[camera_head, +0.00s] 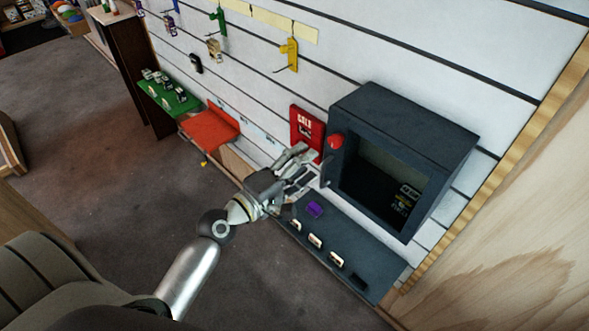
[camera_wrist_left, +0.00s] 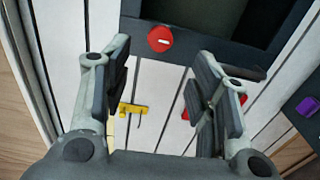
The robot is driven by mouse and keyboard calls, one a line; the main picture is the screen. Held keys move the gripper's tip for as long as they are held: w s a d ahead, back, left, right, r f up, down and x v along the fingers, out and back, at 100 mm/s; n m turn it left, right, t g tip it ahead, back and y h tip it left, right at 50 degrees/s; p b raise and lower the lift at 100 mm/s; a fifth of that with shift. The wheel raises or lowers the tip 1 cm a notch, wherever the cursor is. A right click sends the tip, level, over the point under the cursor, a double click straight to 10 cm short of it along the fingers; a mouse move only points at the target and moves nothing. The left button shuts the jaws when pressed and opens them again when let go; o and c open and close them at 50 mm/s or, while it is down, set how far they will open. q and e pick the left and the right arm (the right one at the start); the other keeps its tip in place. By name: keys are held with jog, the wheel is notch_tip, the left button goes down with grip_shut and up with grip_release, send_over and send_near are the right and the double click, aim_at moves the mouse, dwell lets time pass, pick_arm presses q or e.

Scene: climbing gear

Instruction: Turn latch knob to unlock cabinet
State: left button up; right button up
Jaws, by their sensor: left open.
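The cabinet (camera_head: 425,121) is a dark grey box on the slatted wall, with a dark window in its front. The round red latch knob (camera_head: 336,141) sits on its front frame at the upper left. In the left wrist view the knob (camera_wrist_left: 160,39) shows a short white mark, lying near level. My left gripper (camera_head: 307,164) is open and empty, just in front of the cabinet's left side. In the left wrist view its fingers (camera_wrist_left: 162,80) are spread, with the knob beyond them and apart from them. My right gripper is not in view.
A red box (camera_head: 305,128) hangs on the wall left of the cabinet. Below is a grey shelf (camera_head: 358,262) with a purple item (camera_head: 315,208) and several small pieces. A dark handle bar (camera_wrist_left: 248,72) juts from the cabinet near one finger. A yellow hook (camera_head: 290,54) hangs above.

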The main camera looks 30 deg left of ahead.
pick_arm(q)
jog(key=shift+v, duration=1.15)
jog(key=shift+f, duration=0.15)
notch_tip(320, 180, down, 24)
jog(key=a+m+g+y+b, duration=0.2)
jog(key=g+y+b, duration=0.1)
jog(key=g+b, duration=0.1)
jog(key=s+f+m+g+y+b, duration=0.15)
jog(key=s+f, duration=0.35)
jog(key=f, duration=0.7)
jog(key=s+f+m+g+b, duration=0.3)
jog(key=s+f, duration=0.2)
jog(key=f, duration=0.6)
jog(key=s+f+m+g+y+b, duration=0.1)
jog(key=s+f+m+g+b, duration=0.2)
jog(key=s+f, duration=0.9)
jog(key=s+f+m+g+b, duration=0.3)
jog(key=s+f+m, duration=0.4)
jog(key=s+f, duration=0.6)
jog(key=s+g, duration=0.1)
jog(key=s, duration=0.4)
jog(key=shift+a+f+y, duration=0.2)
jog(key=shift+y, duration=0.15)
jog(key=shift+w+g, duration=0.1)
jog(key=shift+g, duration=0.15)
jog(key=shift+c, duration=0.4)
